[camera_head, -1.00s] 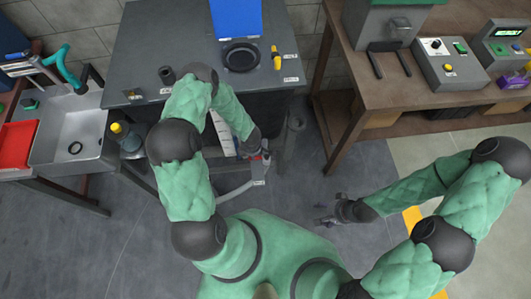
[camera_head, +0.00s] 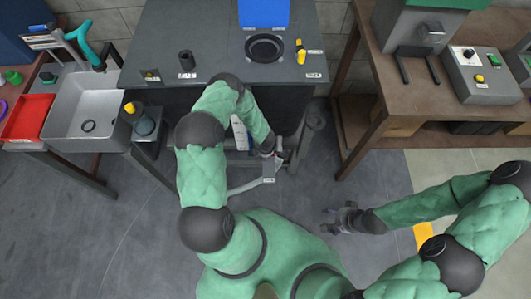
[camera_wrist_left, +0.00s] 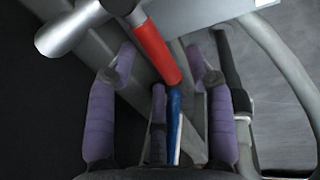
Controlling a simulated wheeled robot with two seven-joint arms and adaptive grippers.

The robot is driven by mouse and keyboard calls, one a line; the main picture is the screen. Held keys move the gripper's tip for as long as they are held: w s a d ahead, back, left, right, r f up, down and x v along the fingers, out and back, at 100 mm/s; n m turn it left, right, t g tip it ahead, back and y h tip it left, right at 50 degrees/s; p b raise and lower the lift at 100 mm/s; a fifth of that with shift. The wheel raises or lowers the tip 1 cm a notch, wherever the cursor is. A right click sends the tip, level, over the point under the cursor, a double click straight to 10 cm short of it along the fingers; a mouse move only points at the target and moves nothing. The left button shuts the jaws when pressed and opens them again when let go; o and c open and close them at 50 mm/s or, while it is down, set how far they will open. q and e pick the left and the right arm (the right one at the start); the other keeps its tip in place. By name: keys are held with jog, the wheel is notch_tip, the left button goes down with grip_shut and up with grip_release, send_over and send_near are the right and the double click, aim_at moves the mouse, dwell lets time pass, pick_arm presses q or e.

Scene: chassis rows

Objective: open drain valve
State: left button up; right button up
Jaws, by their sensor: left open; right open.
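A shiny metal cylinder (camera_wrist_left: 72,28) lies at the upper left, and grey pipes run behind. In the head view my left gripper (camera_head: 272,158) is low in front of the dark bench, beside a pale pipe (camera_head: 245,186); my arm hides part of the valve area. My right gripper (camera_head: 340,216) is open and empty over the floor.
The dark bench (camera_head: 215,62) stands ahead, with a black ring (camera_head: 264,48) and a yellow item (camera_head: 300,52) on top. A sink (camera_head: 88,98) and red tray (camera_head: 28,117) are at left. A brown table (camera_head: 420,95) is at right. Floor between is clear.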

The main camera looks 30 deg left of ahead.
pick_arm(q)
jog(key=shift+c, duration=0.2)
grip_shut()
jog(key=shift+s, duration=0.15)
jog(key=s+d+n+g+y, duration=0.1)
jog(key=s+d+n, duration=0.2)
jog(key=n, duration=0.7)
jog(key=shift+d+n+g, duration=0.3)
jog(key=shift+d, duration=0.85)
